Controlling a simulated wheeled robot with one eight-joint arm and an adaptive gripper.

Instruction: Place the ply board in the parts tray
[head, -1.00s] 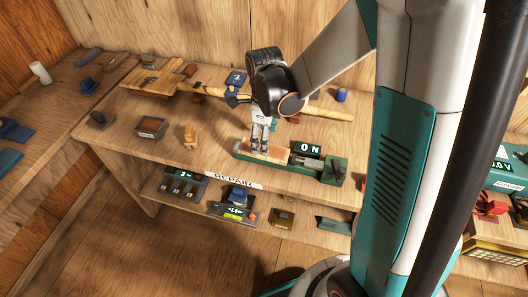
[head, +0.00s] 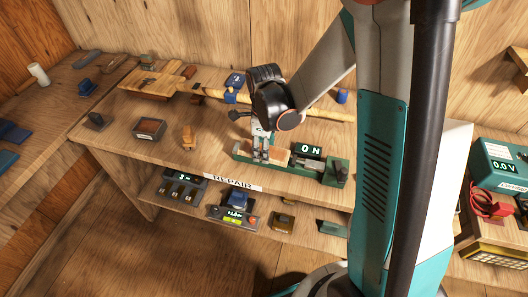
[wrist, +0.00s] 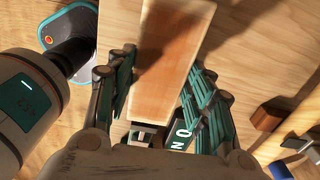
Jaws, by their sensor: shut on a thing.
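The ply board, a pale flat wooden piece, shows in the wrist view (wrist: 160,65) between the teal-and-dark fingers of my gripper (wrist: 158,98). In the head view the board (head: 280,155) is partly hidden by the fingers and sits at the green device with the lit ON display (head: 308,150). My gripper (head: 264,150) points down and is shut on the board. I cannot tell whether the board still touches the green device. A small dark tray with a brown inside (head: 149,128) lies to the left on the bench; I cannot tell whether it is the parts tray.
A small orange-brown wooden object (head: 187,138) stands between the dark tray and my gripper. A long wooden handle (head: 320,113) lies behind. A lower shelf holds gauges (head: 180,188) and a blue item (head: 236,199). The bench left of my gripper has some clear wood.

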